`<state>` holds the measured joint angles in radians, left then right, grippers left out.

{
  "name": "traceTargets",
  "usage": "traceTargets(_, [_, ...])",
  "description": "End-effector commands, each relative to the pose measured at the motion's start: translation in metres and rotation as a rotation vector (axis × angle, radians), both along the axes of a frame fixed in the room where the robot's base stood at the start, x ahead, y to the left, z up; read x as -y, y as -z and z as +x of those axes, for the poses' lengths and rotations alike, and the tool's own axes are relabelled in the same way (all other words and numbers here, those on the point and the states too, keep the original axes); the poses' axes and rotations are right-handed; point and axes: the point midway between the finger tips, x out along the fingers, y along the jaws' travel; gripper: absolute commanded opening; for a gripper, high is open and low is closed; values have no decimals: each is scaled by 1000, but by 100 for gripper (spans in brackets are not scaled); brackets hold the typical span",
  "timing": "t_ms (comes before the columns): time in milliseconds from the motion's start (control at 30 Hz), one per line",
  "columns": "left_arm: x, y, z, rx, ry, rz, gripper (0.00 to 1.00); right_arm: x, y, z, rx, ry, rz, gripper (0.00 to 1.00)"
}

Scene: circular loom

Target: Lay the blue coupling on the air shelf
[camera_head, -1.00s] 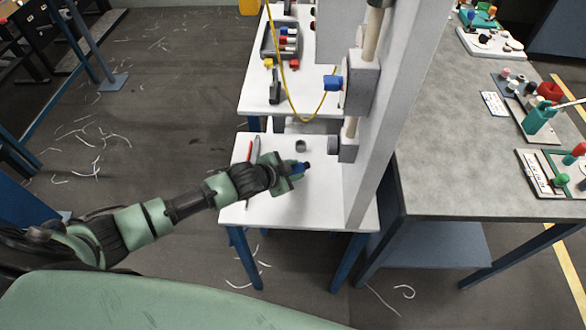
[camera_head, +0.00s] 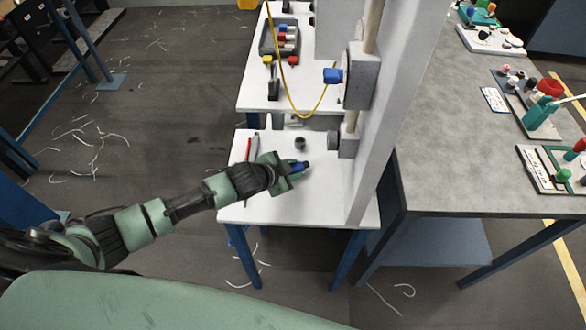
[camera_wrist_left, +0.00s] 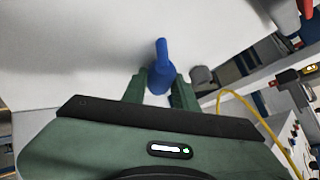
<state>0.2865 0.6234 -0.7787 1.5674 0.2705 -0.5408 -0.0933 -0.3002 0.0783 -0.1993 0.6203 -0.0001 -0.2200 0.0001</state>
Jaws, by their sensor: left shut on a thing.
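My left gripper (camera_head: 290,169) is over the near white shelf (camera_head: 315,203). It is shut on the blue coupling (camera_head: 301,167), whose dark end points right in the head view. In the left wrist view the coupling (camera_wrist_left: 161,68) stands out between the two green fingers of my gripper (camera_wrist_left: 160,84), with the white surface behind it. I cannot tell whether the coupling touches the shelf. My right gripper is not in view.
A small dark grey cylinder (camera_head: 300,143) and a red pen-like item (camera_head: 248,149) are on the near shelf. A white upright panel (camera_head: 385,130) bounds it at right. A yellow hose (camera_head: 297,108) hangs from a blue fitting (camera_head: 333,76). The shelf's front right is clear.

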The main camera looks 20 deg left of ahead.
Motion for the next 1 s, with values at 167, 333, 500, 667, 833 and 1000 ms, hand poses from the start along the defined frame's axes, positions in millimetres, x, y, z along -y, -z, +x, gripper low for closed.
traceTargets(167, [0, 10, -3, -9, -1, 4, 0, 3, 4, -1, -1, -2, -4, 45])
traceTargets(333, [-1, 18, -4, -15, 0, 6, 0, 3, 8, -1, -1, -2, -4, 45])
traceTargets(500, [0, 24, -6, -22, 0, 8, 0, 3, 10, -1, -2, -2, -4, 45])
traceTargets(667, [0, 24, -7, -23, 0, 7, 0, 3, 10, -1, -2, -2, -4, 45])
traceTargets(833, [0, 24, -7, -23, 0, 6, 51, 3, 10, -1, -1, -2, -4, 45])
traceTargets(1000, [0, 25, -7, -23, 0, 5, 54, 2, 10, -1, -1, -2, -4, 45])
